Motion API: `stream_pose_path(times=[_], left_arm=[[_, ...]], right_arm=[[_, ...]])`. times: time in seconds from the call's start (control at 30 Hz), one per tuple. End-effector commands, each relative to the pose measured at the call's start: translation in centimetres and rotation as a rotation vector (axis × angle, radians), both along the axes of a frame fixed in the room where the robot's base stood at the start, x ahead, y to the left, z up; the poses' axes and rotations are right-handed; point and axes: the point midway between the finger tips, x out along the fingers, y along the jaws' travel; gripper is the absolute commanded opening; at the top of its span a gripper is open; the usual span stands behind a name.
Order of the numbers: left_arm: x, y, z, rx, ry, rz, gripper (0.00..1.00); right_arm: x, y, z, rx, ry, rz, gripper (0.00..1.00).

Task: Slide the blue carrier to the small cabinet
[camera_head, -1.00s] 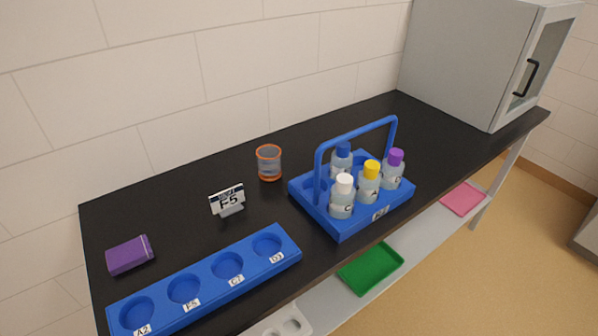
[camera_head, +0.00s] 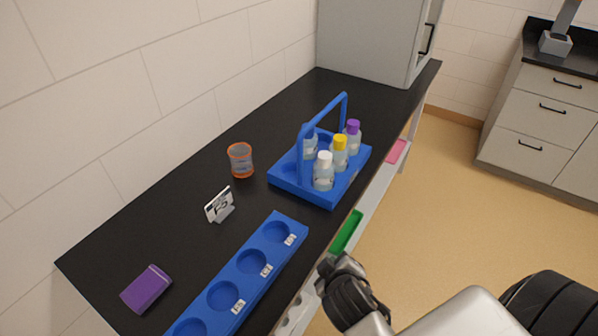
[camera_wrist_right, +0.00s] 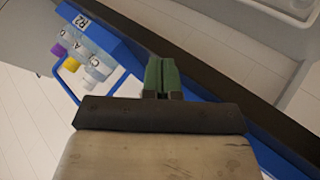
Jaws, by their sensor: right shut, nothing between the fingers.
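The blue carrier (camera_head: 318,192) stands on the black counter (camera_head: 185,160), with its arched handle up and several capped bottles inside. The small cabinet (camera_head: 370,40), pale grey with a dark door handle, stands at the counter's far end; bare counter lies between it and the carrier. My right gripper (camera_head: 328,266) is low in the head view, in front of the counter edge and nearer than the carrier. In the right wrist view its green fingers (camera_wrist_right: 161,76) are together and empty, apart from the carrier (camera_wrist_right: 98,38). My left gripper is out of view.
A blue rack (camera_head: 250,262) with round wells lies nearer along the counter. A lower shelf holds green (camera_head: 347,231) and pink (camera_head: 397,151) trays.

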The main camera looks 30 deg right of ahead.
Motion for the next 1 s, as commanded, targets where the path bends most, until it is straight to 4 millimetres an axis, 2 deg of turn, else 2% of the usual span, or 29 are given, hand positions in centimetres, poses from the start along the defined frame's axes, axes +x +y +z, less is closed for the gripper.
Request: stream_pose_path(times=[0.1,0.23,0.5,0.63,0.77,0.87,1.0], left_arm=[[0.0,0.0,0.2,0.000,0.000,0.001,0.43],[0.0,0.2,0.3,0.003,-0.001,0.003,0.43],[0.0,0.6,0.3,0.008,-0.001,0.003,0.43],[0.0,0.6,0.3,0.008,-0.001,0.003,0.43],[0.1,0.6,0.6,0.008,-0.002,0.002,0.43],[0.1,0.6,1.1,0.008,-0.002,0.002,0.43],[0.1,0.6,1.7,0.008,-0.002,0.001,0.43]], right_arm=[[2.2,-0.8,2.7,-0.160,-0.103,0.037,0.00],[4.8,-0.9,4.8,-0.365,-0.203,0.113,0.00],[9.7,2.0,7.2,-0.784,-0.337,0.347,0.00],[10.7,3.1,7.4,-0.874,-0.358,0.413,0.00],[11.7,3.2,7.6,-0.896,-0.363,0.429,0.00],[13.2,2.7,7.7,-0.896,-0.364,0.428,0.00],[16.1,2.0,7.8,-0.894,-0.365,0.426,0.00]])
